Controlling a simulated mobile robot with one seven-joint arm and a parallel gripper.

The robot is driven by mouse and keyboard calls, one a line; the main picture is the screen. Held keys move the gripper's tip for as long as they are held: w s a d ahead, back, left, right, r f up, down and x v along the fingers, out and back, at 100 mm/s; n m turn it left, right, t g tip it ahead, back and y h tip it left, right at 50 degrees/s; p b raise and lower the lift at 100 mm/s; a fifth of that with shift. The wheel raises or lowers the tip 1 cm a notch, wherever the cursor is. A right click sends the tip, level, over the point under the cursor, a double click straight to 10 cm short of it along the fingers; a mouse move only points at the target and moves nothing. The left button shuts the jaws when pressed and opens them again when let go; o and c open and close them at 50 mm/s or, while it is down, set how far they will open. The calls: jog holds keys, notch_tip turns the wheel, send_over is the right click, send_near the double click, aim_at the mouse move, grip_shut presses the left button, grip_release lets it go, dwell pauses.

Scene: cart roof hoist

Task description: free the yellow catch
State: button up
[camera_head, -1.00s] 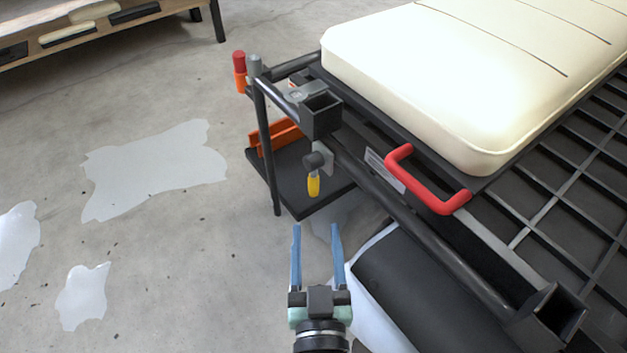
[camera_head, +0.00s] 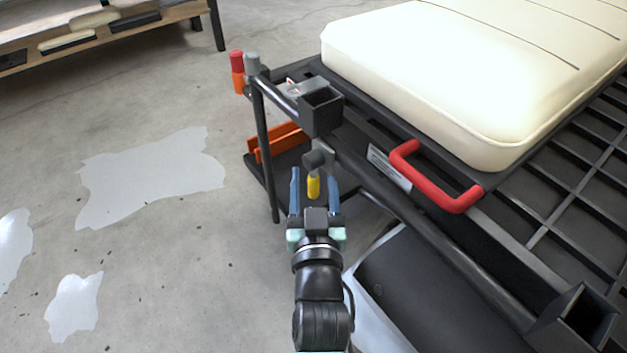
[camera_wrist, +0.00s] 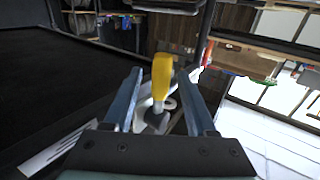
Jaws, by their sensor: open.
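The yellow catch (camera_head: 313,186) hangs below a dark round pivot on the cart's near rail, beneath the square socket. In the wrist view the yellow catch (camera_wrist: 162,76) stands between the two blue fingers, apart from both. My gripper (camera_head: 314,190) is open, its blue fingers to the left and right of the catch in the head view. It also shows in the wrist view (camera_wrist: 165,95), with nothing held. The lower part of the catch is partly hidden by my gripper in the head view.
A red handle (camera_head: 432,184) sticks out of the cart's near side, right of the catch. A cream pad (camera_head: 440,75) lies on the cart. An orange bin (camera_head: 278,139) sits on the lower shelf. A red-and-orange grip (camera_head: 238,72) is at the cart's corner. Floor at left is clear.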

grip_shut()
dwell(1.4)
